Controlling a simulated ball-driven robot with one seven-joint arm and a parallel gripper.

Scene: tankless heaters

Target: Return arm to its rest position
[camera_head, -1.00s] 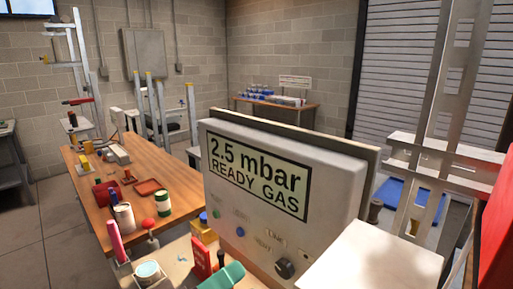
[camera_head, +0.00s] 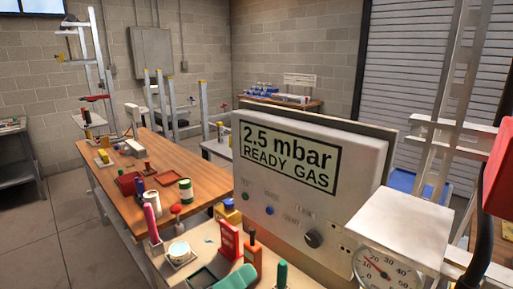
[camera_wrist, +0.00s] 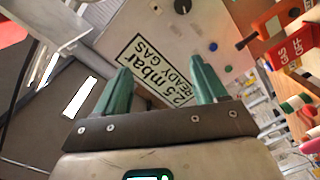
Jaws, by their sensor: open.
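My gripper (camera_wrist: 158,66) shows in the wrist view with its two green fingers apart and nothing between them. Beyond the fingers is the light panel with a "2.5 mbar READY GAS" display (camera_wrist: 152,72), upside down and tilted in that view. A gap between fingers and panel cannot be judged. The head view shows the same display (camera_head: 289,158) upright on the panel. Teal shapes at the bottom edge of the head view may be a tray or part of my gripper; I cannot tell. The rest of my arm is not clearly seen.
A round gauge (camera_head: 386,272) sits below a white box (camera_head: 398,228) right of the panel. A wooden bench (camera_head: 120,185) with cans and tools stands left. Open floor (camera_head: 65,225) lies far left.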

